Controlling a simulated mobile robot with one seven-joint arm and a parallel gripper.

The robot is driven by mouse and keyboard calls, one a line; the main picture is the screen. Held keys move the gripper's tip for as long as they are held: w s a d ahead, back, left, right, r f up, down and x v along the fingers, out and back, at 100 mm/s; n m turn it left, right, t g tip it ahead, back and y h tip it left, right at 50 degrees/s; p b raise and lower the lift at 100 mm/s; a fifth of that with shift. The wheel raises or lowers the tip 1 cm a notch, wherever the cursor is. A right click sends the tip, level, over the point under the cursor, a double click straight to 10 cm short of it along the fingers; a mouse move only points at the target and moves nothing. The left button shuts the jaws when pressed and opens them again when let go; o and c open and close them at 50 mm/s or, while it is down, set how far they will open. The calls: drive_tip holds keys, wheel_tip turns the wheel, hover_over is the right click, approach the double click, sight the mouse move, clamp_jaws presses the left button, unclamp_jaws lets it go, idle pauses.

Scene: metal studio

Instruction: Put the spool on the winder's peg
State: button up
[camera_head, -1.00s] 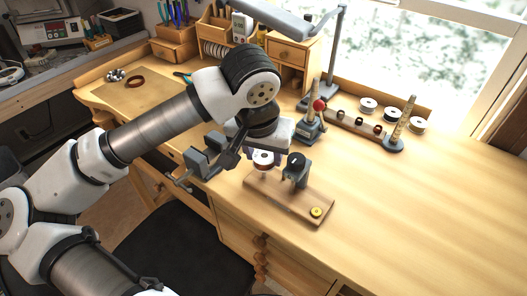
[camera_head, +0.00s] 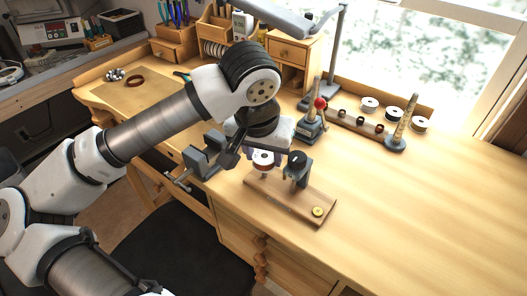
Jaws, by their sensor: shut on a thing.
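The spool (camera_head: 263,161), with a pale rim and a reddish-brown band, is at the left end of the winder (camera_head: 288,195). The winder has a wooden base, a grey post with a black knob, and a yellow disc at its front right. My gripper (camera_head: 261,152) reaches down over this end and is shut on the spool; its fingers are partly hidden by its own body. The peg cannot be made out beneath the spool. Whether the spool is around the peg or just above it, I cannot tell.
A grey vise (camera_head: 201,160) sits on the bench edge left of the winder. Behind are a red-knobbed stand (camera_head: 314,122), a wooden rack (camera_head: 355,123) with several spools, and a tapered ring stick (camera_head: 403,127). The bench (camera_head: 430,210) is clear on the right.

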sight(262, 163)
drive_tip(key=shift+f+b, duration=1.1)
drive_tip(key=shift+b, duration=0.15)
drive_tip(key=shift+s+f+b, duration=0.25)
drive_tip(key=shift+f+b, duration=0.25)
drive_tip(key=shift+b, duration=0.15)
drive_tip(key=shift+s+f+b, duration=0.2)
drive_tip(key=shift+f+b, duration=0.25)
drive_tip(key=shift+b, duration=0.15)
drive_tip(key=o, duration=1.1)
drive_tip(key=shift+c, duration=0.2)
drive_tip(key=shift+r, duration=0.55)
drive_tip(key=b+v, duration=0.1)
drive_tip(key=v, duration=1.3)
drive_tip(key=shift+w+r, duration=0.15)
drive_tip(key=shift+r, duration=0.2)
